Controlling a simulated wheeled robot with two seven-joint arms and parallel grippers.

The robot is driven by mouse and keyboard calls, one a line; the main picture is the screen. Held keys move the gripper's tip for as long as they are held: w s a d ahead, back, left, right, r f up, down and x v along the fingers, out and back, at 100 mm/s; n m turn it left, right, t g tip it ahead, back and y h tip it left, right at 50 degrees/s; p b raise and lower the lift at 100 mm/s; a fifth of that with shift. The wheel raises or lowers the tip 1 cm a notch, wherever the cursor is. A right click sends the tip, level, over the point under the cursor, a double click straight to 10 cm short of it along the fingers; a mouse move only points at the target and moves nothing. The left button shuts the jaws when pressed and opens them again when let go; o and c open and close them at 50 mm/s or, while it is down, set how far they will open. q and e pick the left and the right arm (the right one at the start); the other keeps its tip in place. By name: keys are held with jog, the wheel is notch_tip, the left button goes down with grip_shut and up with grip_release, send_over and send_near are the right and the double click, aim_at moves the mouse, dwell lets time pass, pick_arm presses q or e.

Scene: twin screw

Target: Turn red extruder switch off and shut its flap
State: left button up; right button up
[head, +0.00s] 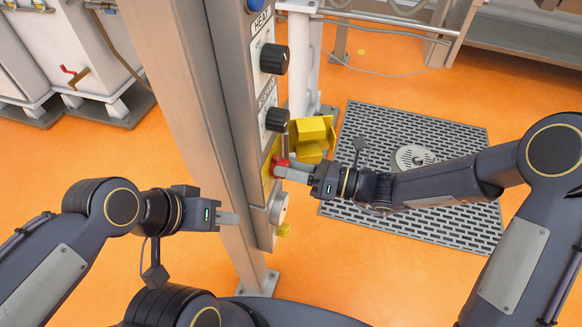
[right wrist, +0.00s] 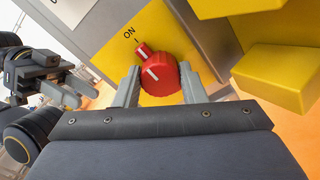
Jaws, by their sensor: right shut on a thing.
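The red switch (head: 281,163) sits on a yellow plate on the side of the metal column. In the right wrist view the red switch (right wrist: 161,75) has its white mark toward the ON label. My right gripper (right wrist: 162,88) is shut on it, one finger on each side; it also shows in the head view (head: 287,170). The yellow flap (head: 314,130) stands open to the right of the switch; in the right wrist view yellow parts (right wrist: 275,78) show at the right.
Two black knobs (head: 274,59) (head: 277,119) sit above the switch on the column (head: 180,80). A grey floor grate (head: 455,225) lies behind my right arm. White bins (head: 60,50) stand at the back left.

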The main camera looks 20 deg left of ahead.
jog(key=shift+c, duration=0.5)
jog(key=shift+s+f+n+b, duration=0.1)
jog(key=shift+n+b, duration=4.45)
jog(key=shift+b, duration=0.05)
jog(key=shift+s+n+b, duration=0.1)
jog(key=shift+n+b, duration=4.45)
jog(key=shift+b, duration=0.05)
jog(key=o, duration=1)
